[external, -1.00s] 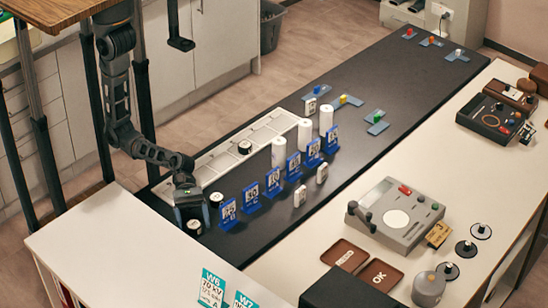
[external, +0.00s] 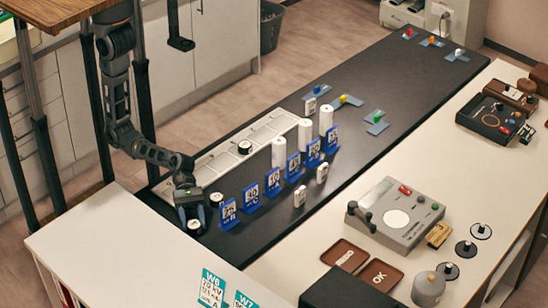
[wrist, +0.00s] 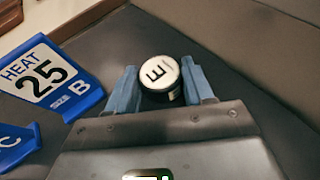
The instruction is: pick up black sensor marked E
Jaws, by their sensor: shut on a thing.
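The black sensor marked E (wrist: 159,71) is a short black cylinder with a white top, and its letter shows in the wrist view. It sits between the two blue-grey fingers of my gripper (wrist: 160,86), which are shut on its sides. In the external view my gripper (external: 191,216) points down at the near left end of the dark counter, with the white-topped sensor (external: 195,226) at its fingertips. The sensor appears to be at counter level; any small gap below it cannot be told.
A blue stand labelled HEAT 25 B (wrist: 45,75) is left of my gripper in the wrist view. A row of blue stands (external: 251,196) runs along the dark counter (external: 285,235). Another white-topped black cylinder (external: 216,199) stands close behind my gripper. White cylinders (external: 278,153) stand farther back.

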